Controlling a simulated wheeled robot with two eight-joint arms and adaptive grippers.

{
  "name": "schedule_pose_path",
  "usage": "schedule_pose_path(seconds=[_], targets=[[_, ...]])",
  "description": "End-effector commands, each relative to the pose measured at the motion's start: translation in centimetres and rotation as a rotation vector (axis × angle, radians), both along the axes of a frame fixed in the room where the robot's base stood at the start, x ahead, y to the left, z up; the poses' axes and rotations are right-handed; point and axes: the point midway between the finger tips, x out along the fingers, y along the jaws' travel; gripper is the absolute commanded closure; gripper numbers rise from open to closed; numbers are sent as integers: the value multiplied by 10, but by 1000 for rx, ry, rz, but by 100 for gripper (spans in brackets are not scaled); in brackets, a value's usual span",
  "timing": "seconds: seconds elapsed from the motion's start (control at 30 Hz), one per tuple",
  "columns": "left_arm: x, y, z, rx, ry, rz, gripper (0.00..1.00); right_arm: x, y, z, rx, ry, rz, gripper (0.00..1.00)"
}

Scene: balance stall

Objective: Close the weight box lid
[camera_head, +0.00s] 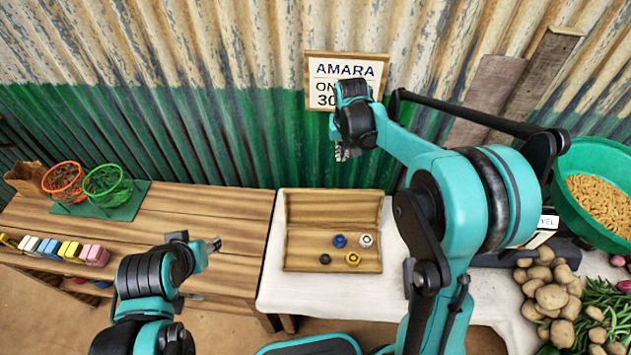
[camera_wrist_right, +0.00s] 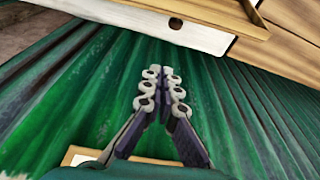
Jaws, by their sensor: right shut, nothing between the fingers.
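The wooden weight box (camera_head: 300,263) sits on the white-clothed table, its lid (camera_head: 333,210) open and raised at the back. Inside lie a blue weight (camera_head: 339,241), a pale weight (camera_head: 366,240), a dark weight (camera_head: 325,259) and a brass-coloured weight (camera_head: 353,259). My right gripper (camera_head: 342,154) is in the air above and behind the lid, apart from it, pointing down. In the right wrist view its fingers (camera_wrist_right: 163,76) are together and empty, with a wooden edge of the box (camera_wrist_right: 205,15) at the top. My left gripper (camera_head: 215,244) is left of the box, above the wooden table's edge; its fingers are too small to judge.
A corrugated wall (camera_head: 230,130) with a sign (camera_head: 325,68) stands close behind. A green basin (camera_head: 595,165), potatoes (camera_head: 552,295) and beans (camera_head: 600,320) are at right. Wire baskets (camera_head: 107,183) and coloured blocks (camera_head: 70,251) are on the left table. My right arm hides part of the cloth.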

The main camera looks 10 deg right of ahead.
Motion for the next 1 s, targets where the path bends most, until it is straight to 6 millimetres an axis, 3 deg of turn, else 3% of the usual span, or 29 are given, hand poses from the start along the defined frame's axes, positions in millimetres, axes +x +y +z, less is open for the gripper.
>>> schedule_pose_path(seconds=[0.1,0.37,0.8,1.0], targets=[[0,0,1,0,0,0,55,18,-2,-20,1,31,-16,100],[0,0,-4,0,0,0,55,27,-3,-43,1,49,-25,100],[0,0,-36,0,0,0,55,40,-6,-132,1,47,-24,100],[0,0,-42,0,0,0,55,12,0,-124,1,47,-24,100]])
